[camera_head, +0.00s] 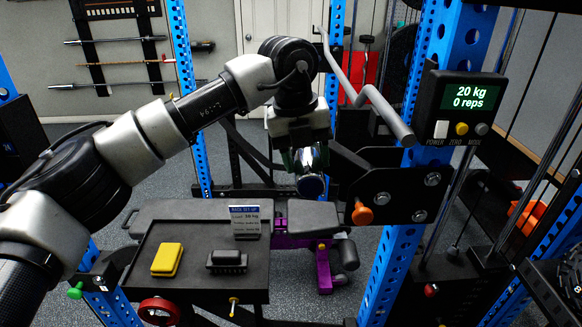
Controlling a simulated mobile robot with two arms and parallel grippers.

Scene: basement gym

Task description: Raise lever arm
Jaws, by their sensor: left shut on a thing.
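The lever arm is a black arm by the front blue rack upright, with a black bolted plate (390,190) and an orange knob (361,214). A shiny round metal end (311,184) shows at its left, under my left gripper (305,160). My left gripper points down and is shut around this metal piece. Its fingers partly hide the piece, and my gripper body hides part of the arm behind. My right gripper is not in view.
A black tray (200,287) holds a yellow block (167,259), a black block (227,260) and a small sign (245,220). A display (465,100) reads 20 kg, 0 reps. A bench (180,212) lies behind the tray.

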